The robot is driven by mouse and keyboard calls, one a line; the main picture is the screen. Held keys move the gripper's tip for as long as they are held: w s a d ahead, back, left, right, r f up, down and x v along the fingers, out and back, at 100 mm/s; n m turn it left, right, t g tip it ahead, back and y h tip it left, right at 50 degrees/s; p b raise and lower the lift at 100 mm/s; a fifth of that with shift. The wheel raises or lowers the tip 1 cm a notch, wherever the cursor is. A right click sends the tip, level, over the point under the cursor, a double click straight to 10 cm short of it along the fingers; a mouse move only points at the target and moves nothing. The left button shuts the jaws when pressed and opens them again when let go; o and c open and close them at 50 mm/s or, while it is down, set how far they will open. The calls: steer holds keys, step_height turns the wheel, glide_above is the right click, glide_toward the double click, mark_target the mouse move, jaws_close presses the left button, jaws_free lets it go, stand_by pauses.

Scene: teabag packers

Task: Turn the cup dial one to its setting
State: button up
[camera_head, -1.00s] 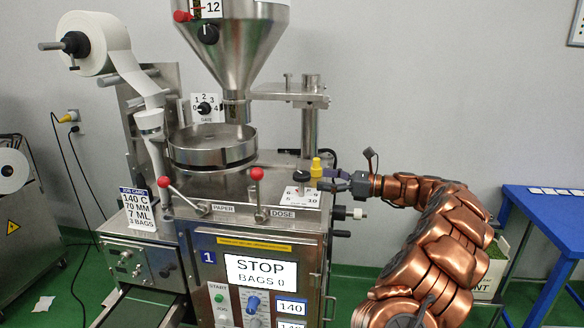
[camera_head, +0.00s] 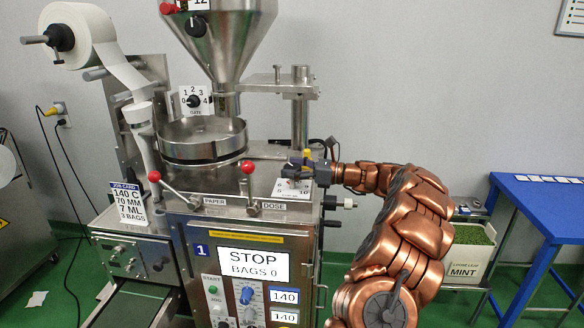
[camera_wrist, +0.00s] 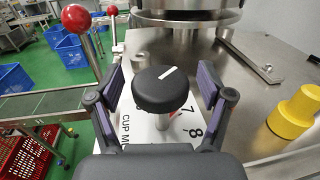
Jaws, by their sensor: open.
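The cup dial (camera_wrist: 160,88) is a round black knob with a white line on top, on a metal post above a white plate (camera_wrist: 190,126) marked "CUP ML", with 7 and 8 readable. The white line points toward the upper right of the wrist view. A small red mark shows near the 7. My gripper (camera_wrist: 161,82) is open, one finger on each side of the knob, with gaps visible on both sides. In the head view my gripper (camera_head: 306,172) hides the knob, and part of the plate (camera_head: 292,188) shows below it. The job card (camera_head: 130,204) reads 140 C, 70 MM, 7 ML, 3 BAGS.
A yellow knob (camera_wrist: 294,113) stands on the steel top to the right of the dial. A red-ball lever (camera_wrist: 79,22) rises at the left. The round steel pan (camera_head: 203,139) is behind. The machine screen (camera_head: 253,264) reads STOP, BAGS 0.

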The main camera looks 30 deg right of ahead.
steer(key=shift+c, duration=0.2)
steer(key=c, duration=1.1)
steer(key=shift+m+t+h, duration=0.6)
steer(key=shift+h, duration=0.1)
steer(key=shift+m+t+h+b, duration=0.5)
steer(key=shift+m+h, duration=0.2)
steer(key=shift+h, duration=0.3)
steer(key=shift+m+t+h, duration=0.3)
steer(key=shift+m+h, duration=0.1)
steer(key=shift+h, duration=0.1)
steer(key=shift+c, duration=0.2)
steer(key=o, duration=1.2)
